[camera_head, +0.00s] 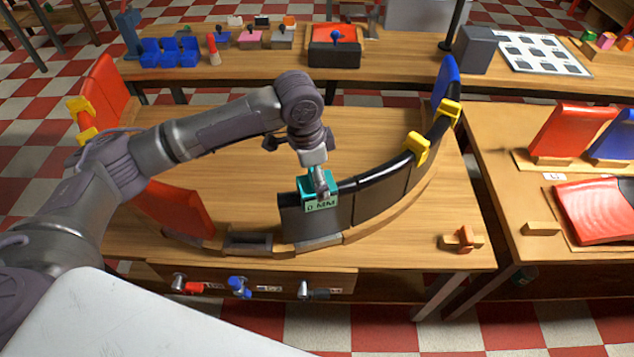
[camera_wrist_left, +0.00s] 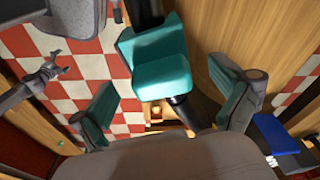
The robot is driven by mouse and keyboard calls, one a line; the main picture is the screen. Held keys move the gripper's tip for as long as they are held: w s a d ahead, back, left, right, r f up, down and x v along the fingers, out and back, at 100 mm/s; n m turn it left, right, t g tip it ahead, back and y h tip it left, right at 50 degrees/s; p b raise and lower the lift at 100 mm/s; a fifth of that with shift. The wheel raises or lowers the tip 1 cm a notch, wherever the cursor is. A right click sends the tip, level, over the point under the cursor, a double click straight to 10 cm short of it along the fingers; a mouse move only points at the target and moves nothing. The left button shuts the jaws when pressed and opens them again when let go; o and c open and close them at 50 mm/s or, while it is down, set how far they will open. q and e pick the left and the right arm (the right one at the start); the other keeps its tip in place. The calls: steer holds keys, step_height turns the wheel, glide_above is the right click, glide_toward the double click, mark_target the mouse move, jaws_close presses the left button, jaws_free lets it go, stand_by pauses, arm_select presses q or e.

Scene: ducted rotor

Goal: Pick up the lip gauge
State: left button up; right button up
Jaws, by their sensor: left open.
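The lip gauge (camera_head: 319,188) is a teal block with a light label reading "0 MM". It sits on the top edge of a black curved panel (camera_head: 298,222) near the front of the middle table. My left gripper (camera_head: 318,178) points down just above and at the gauge. In the left wrist view the teal gauge (camera_wrist_left: 155,65) shows between my two spread fingers, with a visible gap on each side. The fingers are open and do not hold it.
Black panels continue along the curved wooden rim (camera_head: 392,210), with yellow clamps (camera_head: 417,147) on them. Red panels (camera_head: 172,207) stand on the left side. The table's middle (camera_head: 255,150) is clear.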

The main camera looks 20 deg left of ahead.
arm_select(q)
steer(key=shift+d+f, duration=0.2)
steer(key=shift+f, duration=1.1)
steer(key=c, duration=1.3)
arm_select(e)
steer(key=shift+s+d+r, duration=0.2)
steer(key=shift+s+r, duration=0.1)
steer(key=shift+s, duration=0.35)
arm_select(q)
steer(key=shift+w+r, duration=0.1)
steer(key=shift+r, duration=0.05)
